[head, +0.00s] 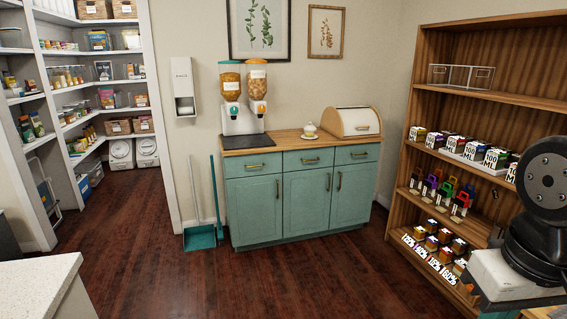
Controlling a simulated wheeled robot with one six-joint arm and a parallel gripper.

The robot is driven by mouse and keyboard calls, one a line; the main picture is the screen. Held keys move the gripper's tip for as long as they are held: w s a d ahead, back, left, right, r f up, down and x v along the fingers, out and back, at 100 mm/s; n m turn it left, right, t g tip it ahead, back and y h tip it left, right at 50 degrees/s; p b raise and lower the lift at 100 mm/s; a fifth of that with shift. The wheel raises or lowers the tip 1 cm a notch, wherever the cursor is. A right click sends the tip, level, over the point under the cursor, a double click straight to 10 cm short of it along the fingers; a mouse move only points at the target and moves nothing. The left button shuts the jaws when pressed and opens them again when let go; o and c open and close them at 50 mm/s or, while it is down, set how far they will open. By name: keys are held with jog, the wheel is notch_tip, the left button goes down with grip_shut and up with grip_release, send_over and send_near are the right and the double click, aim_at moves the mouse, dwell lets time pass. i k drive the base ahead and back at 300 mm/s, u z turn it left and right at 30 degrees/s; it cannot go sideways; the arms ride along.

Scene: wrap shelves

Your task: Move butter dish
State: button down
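A small white lidded dish (310,130), which looks like the butter dish, stands on the wooden top of the teal cabinet (282,207). It is just left of a cream bread box (353,123) with a wooden side. It is small in the picture, so its details are hard to make out. Part of my own arm shows at the right edge, in front of the wooden shelf. My gripper is not in view.
Two cereal dispensers (257,88) stand at the cabinet's left. A teal dustpan (199,237) and broom lean beside it. A wooden shelf (483,52) with boxed goods stands right. A white counter (42,287) is front left. The middle floor (200,285) is clear.

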aim_at(308, 136)
jog(key=i, duration=4.35)
jog(key=z, duration=0.1)
